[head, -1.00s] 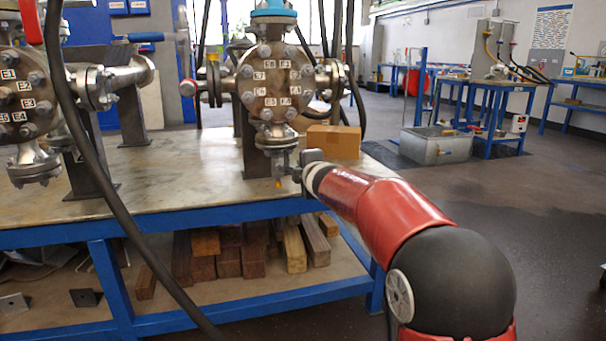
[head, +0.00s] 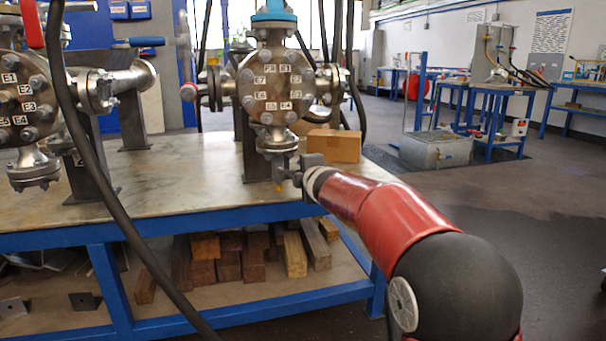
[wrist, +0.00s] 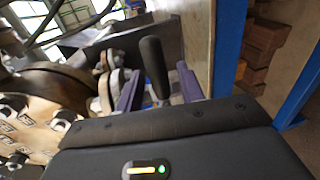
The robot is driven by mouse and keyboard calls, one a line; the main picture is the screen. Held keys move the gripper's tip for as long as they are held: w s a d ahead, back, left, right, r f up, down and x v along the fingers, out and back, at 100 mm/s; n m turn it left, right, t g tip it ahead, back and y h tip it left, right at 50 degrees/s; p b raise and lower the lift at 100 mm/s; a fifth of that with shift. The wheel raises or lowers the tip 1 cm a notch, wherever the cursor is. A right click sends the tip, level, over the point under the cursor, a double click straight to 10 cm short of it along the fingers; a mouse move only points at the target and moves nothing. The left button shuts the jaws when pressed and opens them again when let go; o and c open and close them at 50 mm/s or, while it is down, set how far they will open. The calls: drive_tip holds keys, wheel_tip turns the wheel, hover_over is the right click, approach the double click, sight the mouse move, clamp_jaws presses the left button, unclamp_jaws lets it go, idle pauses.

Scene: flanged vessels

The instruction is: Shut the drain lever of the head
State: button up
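In the wrist view a dark, rounded lever handle (wrist: 154,62) stands between the two purple fingers of my gripper (wrist: 160,78). The fingers are apart, with gaps visible beside the handle. In the head view my gripper (head: 291,176) is at the drain fitting, small and partly hidden by my wrist. The lever's angle is hard to tell there.
Another flanged vessel (head: 22,98) with E labels stands at the left. A dark hose (head: 95,165) crosses the left foreground. Wood blocks (head: 228,262) lie on the shelf below. The right floor is open.

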drive_tip(key=v, duration=0.7)
drive_tip(key=shift+s+r, duration=0.1)
drive_tip(key=shift+s, duration=0.05)
drive_tip(key=s+d+f+m+g+h, duration=0.2)
drive_tip(key=s+d+m+h, duration=0.1)
drive_tip(key=s+d+m, duration=0.4)
drive_tip(key=s+d+f+m+g+h, duration=0.15)
drive_tip(key=s+d+m, duration=0.3)
drive_tip(key=s, duration=0.45)
drive_tip(key=s+d+f+m+g, duration=0.1)
drive_tip(key=s+f+m+g, duration=0.35)
drive_tip(key=s, duration=0.75)
drive_tip(key=s+d+f+m+g, duration=0.1)
drive_tip(key=s+f+m, duration=0.4)
drive_tip(key=s+f, duration=0.55)
wheel_tip(320, 180, up, 14)
drive_tip(key=s+p, duration=0.1)
drive_tip(key=p, duration=1.1)
drive_tip(key=shift+s+f+g, duration=0.15)
drive_tip(key=shift+s+g, duration=0.15)
drive_tip(key=shift+s, duration=0.05)
